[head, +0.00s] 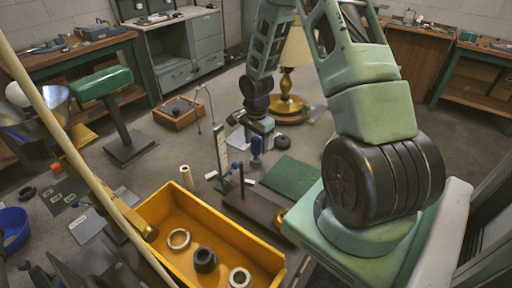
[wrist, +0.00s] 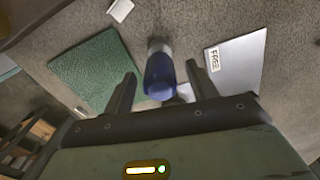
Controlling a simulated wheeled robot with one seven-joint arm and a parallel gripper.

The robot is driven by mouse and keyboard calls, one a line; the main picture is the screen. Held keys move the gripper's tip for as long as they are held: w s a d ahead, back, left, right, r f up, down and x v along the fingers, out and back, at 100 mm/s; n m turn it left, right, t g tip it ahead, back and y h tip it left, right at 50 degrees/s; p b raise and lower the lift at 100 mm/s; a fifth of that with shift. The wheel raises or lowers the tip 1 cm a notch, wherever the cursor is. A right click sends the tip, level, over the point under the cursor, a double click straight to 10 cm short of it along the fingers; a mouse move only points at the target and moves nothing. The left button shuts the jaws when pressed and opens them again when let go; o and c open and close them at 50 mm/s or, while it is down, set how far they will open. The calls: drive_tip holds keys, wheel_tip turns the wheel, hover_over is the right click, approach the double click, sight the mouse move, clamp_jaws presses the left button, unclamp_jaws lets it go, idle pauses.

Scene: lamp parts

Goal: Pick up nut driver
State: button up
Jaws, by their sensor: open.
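The nut driver appears to be the object with a blue handle (wrist: 160,78) and a pale grey end, seen between my fingers in the wrist view. In the head view a blue upright object (head: 256,146) stands just below my gripper (head: 259,128), likely the same one. My gripper (wrist: 160,70) is open, with one finger on each side of the blue handle. Gaps show between the handle and both fingers. I cannot tell how far down the fingers reach along it.
A green mat (wrist: 98,68) lies left of the handle and a grey sheet with a label (wrist: 236,62) lies right. A yellow bin (head: 215,235) holding rings is in front. A brass lamp (head: 290,95) stands behind my gripper. A green-topped stool (head: 100,84) stands left.

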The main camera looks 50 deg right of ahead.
drive_tip(key=shift+f, duration=1.05)
drive_tip(key=c, duration=1.1)
drive_tip(key=shift+c, duration=0.2)
